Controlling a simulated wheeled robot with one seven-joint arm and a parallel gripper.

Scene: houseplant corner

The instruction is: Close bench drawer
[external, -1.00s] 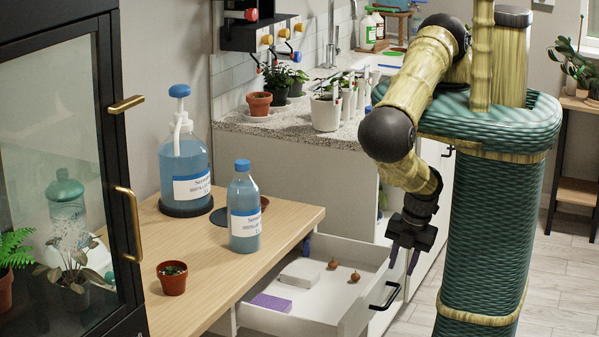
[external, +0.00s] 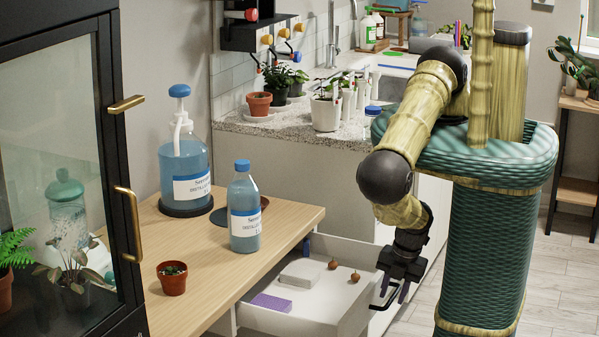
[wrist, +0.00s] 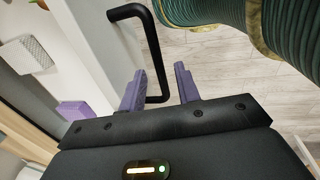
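The white bench drawer (external: 352,318) stands open under the wooden bench (external: 285,222). It holds a purple block (external: 271,302), a pale block (external: 300,273) and two small brown round things (external: 355,277). Its black bar handle (wrist: 153,55) is on the drawer front. My gripper (external: 393,291) is at the drawer front, pointing down. In the wrist view its two purple fingers (wrist: 158,88) are apart, with the lower part of the handle showing between them. I cannot tell whether either finger touches the handle.
A blue-capped bottle (external: 245,215), a pump bottle (external: 184,165) and a small potted plant (external: 172,278) stand on the bench. A glass-doored cabinet (external: 125,200) is at the left. The floor (external: 425,310) by the drawer front is clear.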

